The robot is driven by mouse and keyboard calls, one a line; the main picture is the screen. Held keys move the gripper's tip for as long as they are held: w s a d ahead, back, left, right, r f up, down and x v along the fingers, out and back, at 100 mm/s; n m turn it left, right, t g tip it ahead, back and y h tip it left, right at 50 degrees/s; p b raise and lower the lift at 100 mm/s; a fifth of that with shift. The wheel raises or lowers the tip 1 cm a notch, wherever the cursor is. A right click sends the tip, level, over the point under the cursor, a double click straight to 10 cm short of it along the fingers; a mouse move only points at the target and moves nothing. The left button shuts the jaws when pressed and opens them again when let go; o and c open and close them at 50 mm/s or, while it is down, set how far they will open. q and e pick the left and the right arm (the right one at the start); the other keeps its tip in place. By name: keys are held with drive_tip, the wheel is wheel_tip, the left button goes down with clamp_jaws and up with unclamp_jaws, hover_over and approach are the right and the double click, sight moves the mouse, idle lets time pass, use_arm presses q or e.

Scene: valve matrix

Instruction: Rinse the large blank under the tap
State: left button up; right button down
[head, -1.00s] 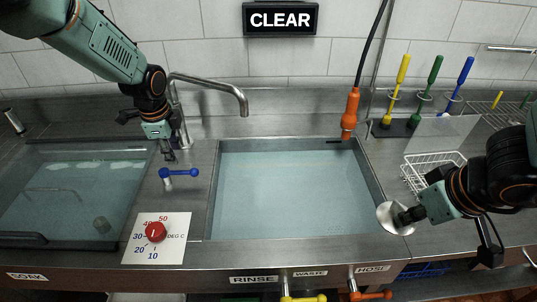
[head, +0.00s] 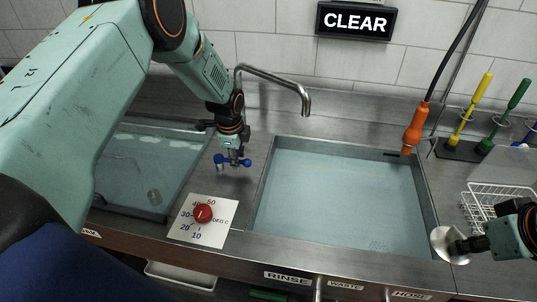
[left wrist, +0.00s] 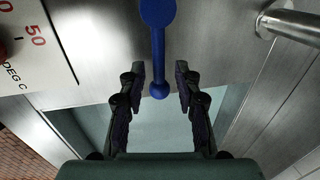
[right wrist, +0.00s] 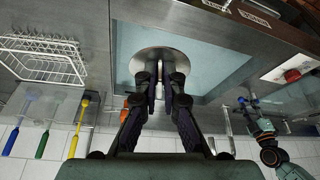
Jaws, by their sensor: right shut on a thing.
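The large blank, a pale metal disc (head: 450,245), is held by my right gripper (head: 470,244) at the basin's right rim. In the right wrist view the fingers (right wrist: 160,88) are shut on the blank (right wrist: 138,66). The tap (head: 280,80) arches over the back left of the water-filled rinse basin (head: 433,205); no stream shows from its spout. My left gripper (head: 234,152) is above the blue tap lever (head: 246,162). In the left wrist view its fingers (left wrist: 160,82) are open, one on each side of the blue lever (left wrist: 157,45), with gaps visible.
A red temperature dial (head: 203,213) sits left of the basin, beside the soak tank (head: 150,212). An orange hose nozzle (head: 414,130) hangs at the back right. A wire rack (head: 497,205) and coloured brushes (head: 472,110) stand right. A sign (head: 355,22) reads CLEAR.

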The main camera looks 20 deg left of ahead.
use_arm(q)
drive_tip(key=shift+w+f, duration=0.1)
drive_tip(key=shift+w, duration=0.05)
drive_tip(key=c, duration=0.3)
use_arm(e)
drive_tip(key=shift+w+f, duration=0.1)
drive_tip(key=shift+w, duration=0.15)
use_arm(q)
drive_tip(key=shift+s+a+r, duration=0.1)
drive_tip(key=shift+s+r, duration=0.15)
drive_tip(key=shift+s, duration=0.15)
clamp_jaws()
use_arm(e)
drive_tip(key=shift+s+a+r, duration=0.1)
drive_tip(key=shift+s+r, duration=0.1)
drive_tip(key=shift+s, duration=0.3)
use_arm(q)
drive_tip(key=shift+w, duration=0.15)
use_arm(e)
drive_tip(key=shift+w, duration=0.15)
use_arm(q)
drive_tip(key=shift+f, duration=0.1)
